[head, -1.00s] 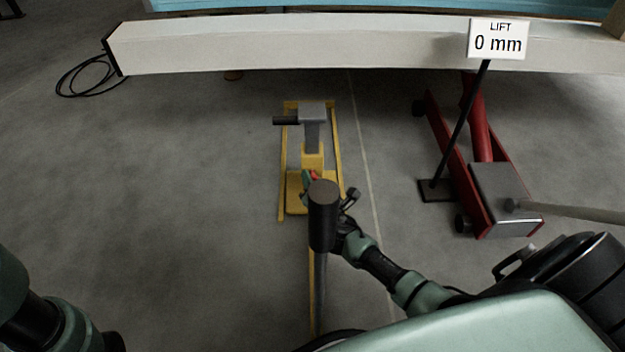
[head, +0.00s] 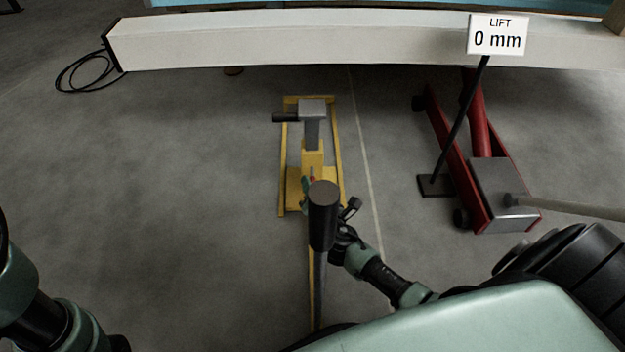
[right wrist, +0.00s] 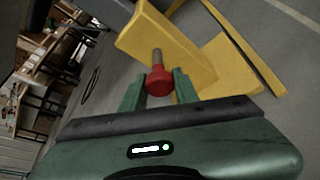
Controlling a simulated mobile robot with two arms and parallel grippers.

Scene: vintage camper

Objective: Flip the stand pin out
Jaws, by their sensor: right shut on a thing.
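The yellow stand (head: 335,150) is on the floor with a grey post and a flat grey head (head: 312,109). The stand pin has a red knob (right wrist: 159,81), and a length of its grey shaft shows between the knob and the yellow upright (right wrist: 165,45). My right gripper (right wrist: 158,86) has its two green fingers on either side of the red knob and is shut on it. In the head view, the right gripper (head: 309,184) is at the near side of the stand, partly hidden by a dark cylinder. My left gripper is out of view.
A red floor jack (head: 480,150) stands to the right, beside a sign (head: 498,34) reading LIFT 0 mm. A pale beam (head: 300,42) spans the back. A black cable (head: 75,75) lies at the far left. The floor left of the stand is clear.

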